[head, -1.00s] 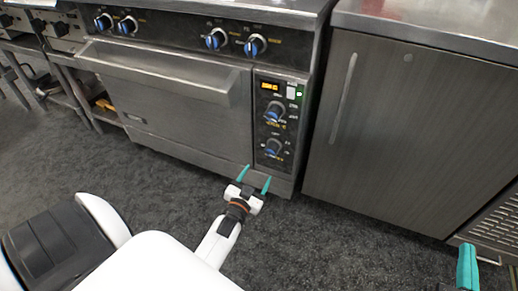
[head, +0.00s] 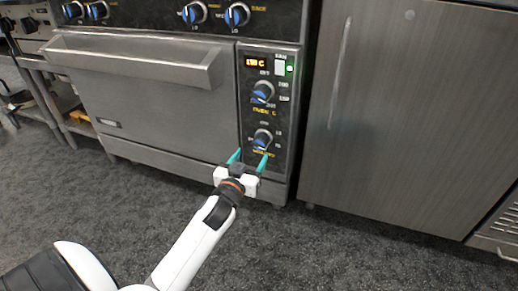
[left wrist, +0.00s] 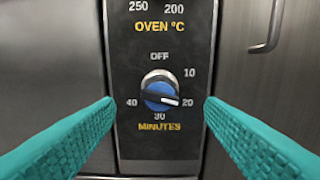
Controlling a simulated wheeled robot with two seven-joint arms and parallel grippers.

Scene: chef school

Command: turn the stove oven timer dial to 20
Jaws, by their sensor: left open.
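The oven timer dial (head: 262,139) is the lower of two knobs on the stove's narrow right-hand panel. In the left wrist view the dial (left wrist: 160,92) has a blue face and a light pointer bar, lying nearly level, with one end towards the 20 mark at right. OFF is above it, MINUTES below. My left gripper (head: 250,156) is open and empty, with its teal fingers just below and in front of the dial. In the left wrist view the fingers flank the dial at left and right, apart from it. My right gripper is out of view.
The oven temperature knob (head: 262,92) sits above the timer dial, under a lit display (head: 257,62). The oven door handle (head: 135,62) juts out to the left. A closed grey cabinet (head: 400,120) stands to the right. The dark floor in front is clear.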

